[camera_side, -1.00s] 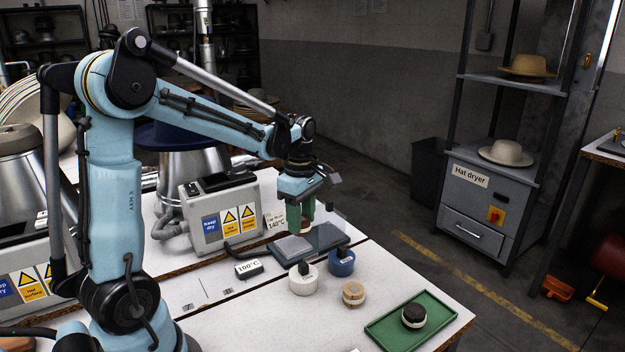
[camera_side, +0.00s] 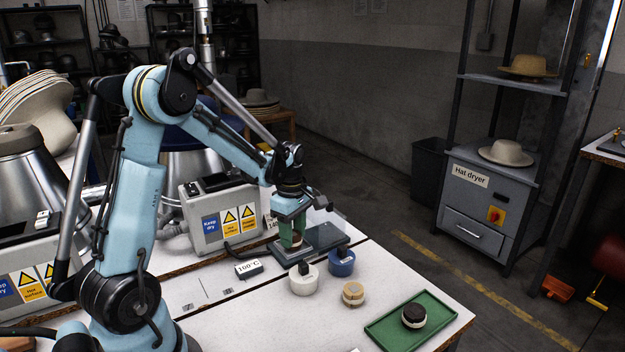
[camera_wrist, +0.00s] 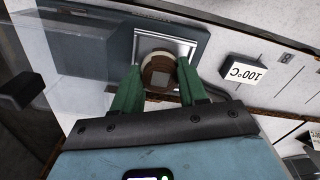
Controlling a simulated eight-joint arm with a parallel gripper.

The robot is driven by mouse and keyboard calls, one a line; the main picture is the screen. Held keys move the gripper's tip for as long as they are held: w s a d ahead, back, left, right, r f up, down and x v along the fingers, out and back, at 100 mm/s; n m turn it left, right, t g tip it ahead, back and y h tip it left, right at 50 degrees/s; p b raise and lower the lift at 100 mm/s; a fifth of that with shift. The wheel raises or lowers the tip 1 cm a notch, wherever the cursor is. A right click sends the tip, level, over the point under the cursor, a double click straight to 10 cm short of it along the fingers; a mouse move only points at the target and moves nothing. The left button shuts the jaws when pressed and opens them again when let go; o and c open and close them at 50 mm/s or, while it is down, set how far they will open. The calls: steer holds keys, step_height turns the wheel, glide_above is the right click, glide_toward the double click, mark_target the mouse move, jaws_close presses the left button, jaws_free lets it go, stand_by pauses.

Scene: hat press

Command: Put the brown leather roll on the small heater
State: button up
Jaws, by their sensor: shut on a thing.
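My gripper (camera_side: 290,238) has green fingers and is shut on the brown leather roll (camera_wrist: 158,75), which has a pale rim and a lighter square on top. In the side view the fingers mostly hide the roll. The small heater (camera_side: 325,237) is a dark grey slab with a bright metal plate (camera_wrist: 183,49) at one end. The gripper holds the roll upright over this plate. In the wrist view the plate frames the roll. I cannot tell whether the roll touches it.
A 100°C sign (camera_side: 249,268) stands close to the heater. A white roll (camera_side: 303,284), a blue roll (camera_side: 342,267) and a tan roll (camera_side: 353,298) stand in front. A green tray (camera_side: 385,328) holds a dark roll (camera_side: 413,312). A grey control box (camera_side: 212,222) stands behind left.

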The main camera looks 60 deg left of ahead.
steer(key=o, duration=0.8)
steer(key=shift+f, duration=0.1)
steer(key=shift+c, duration=0.2)
step_height(320, 180, up, 12)
steer(key=s+d+m+t, duration=0.3)
steer(key=d+m, duration=0.6)
steer(key=m, duration=0.2)
steer(key=s+d+f+m+t, duration=0.1)
steer(key=s+d+m+t, duration=0.2)
steer(key=d+m, duration=0.6)
steer(key=shift+s+d+m+t, duration=0.25)
steer(key=shift+m+t, duration=0.35)
steer(key=shift+m, duration=0.6)
steer(key=shift+s, duration=0.1)
